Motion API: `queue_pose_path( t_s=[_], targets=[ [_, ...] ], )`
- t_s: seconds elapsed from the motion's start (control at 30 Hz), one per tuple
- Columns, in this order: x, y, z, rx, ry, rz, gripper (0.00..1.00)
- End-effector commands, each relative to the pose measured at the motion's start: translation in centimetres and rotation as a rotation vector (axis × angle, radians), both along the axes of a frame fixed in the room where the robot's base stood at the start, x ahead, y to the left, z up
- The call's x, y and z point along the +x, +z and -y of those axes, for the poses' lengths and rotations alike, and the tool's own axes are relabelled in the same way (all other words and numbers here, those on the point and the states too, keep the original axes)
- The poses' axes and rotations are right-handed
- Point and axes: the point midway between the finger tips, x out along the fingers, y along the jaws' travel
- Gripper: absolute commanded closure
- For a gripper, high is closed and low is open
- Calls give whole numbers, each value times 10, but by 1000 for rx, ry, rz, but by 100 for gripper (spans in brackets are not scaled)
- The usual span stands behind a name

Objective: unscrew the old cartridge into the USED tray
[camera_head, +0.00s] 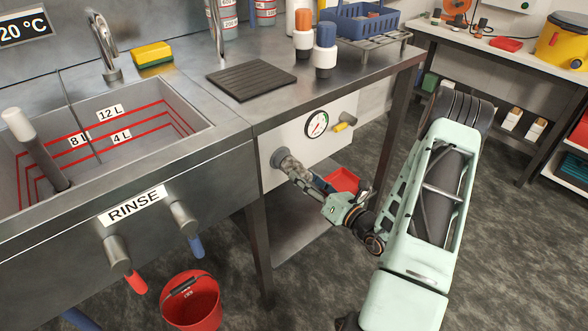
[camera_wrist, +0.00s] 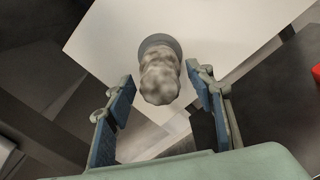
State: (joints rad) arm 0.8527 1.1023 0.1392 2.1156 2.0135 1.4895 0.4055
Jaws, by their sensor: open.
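The old cartridge, a mottled grey-white cylinder (camera_head: 289,163), sticks out of a white panel under the bench top. It also shows in the wrist view (camera_wrist: 160,80), seated in a grey round collar on the panel. My gripper (camera_head: 315,188) is in front of it, open, and also shows in the wrist view (camera_wrist: 160,88). Its blue-padded fingers are spread to either side of the cartridge's near end, with gaps on both sides. A red tray (camera_head: 343,179) stands low behind my gripper; no USED label is readable.
The panel (camera_head: 290,140) carries a gauge (camera_head: 317,123) and a yellow-handled valve (camera_head: 343,126) close to the cartridge. A bench leg (camera_head: 259,245) and a red bucket (camera_head: 190,301) stand to the left. The floor at right is mostly clear before a side table.

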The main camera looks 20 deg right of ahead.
Motion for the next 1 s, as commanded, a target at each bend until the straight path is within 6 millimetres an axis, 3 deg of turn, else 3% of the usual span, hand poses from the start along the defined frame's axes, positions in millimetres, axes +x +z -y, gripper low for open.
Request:
queue_pose_path(
  t_s=[0.33, 1.0],
  targets=[
    [0, 3, 0, 81, -1, -29, 51],
    [0, 3, 0, 902, -2, -328, 51]
  ],
)
